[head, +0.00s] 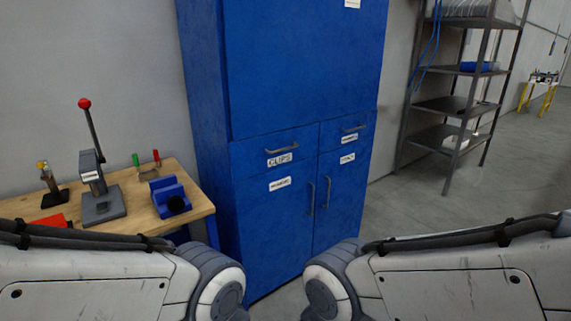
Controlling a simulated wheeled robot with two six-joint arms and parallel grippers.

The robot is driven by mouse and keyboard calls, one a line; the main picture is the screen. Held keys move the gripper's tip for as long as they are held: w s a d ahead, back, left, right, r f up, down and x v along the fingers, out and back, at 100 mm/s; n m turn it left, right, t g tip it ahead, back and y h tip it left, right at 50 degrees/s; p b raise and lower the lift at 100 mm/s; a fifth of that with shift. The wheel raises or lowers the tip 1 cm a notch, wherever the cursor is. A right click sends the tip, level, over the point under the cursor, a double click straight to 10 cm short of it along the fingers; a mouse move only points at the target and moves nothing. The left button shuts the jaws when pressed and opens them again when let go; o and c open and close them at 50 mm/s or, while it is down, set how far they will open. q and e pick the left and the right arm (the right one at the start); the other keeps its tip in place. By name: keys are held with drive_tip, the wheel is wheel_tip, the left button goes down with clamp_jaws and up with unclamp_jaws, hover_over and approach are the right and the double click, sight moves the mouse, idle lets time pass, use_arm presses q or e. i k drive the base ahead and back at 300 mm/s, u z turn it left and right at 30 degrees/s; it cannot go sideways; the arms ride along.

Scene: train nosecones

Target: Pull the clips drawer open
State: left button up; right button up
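The clips drawer (270,151) is the left one of two drawers in the blue cabinet (280,70), in the middle of the head view. It has a white label reading CLIPS (279,161) and a grey bar handle (282,148). Its front looks flush with the cabinet, so it appears shut. Both my arms come in at the bottom of the view, one from each side. Only their upper links show, well in front of the cabinet. Neither gripper is in view.
A second drawer (345,133) is on the right, with two cabinet doors below. A wooden workbench (135,200) at left carries a lever press (97,185) and a blue vise-like block (170,196). A metal shelf rack (460,85) stands at right; the floor (400,200) before it is clear.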

sight(250, 157)
drive_tip(key=z, duration=0.75)
drive_tip(key=k, duration=0.1)
drive_tip(key=u, duration=1.85)
drive_tip(key=i, duration=1.35)
drive_tip(key=z, duration=0.8)
drive_tip(key=i, duration=0.6)
drive_tip(key=z, duration=0.4)
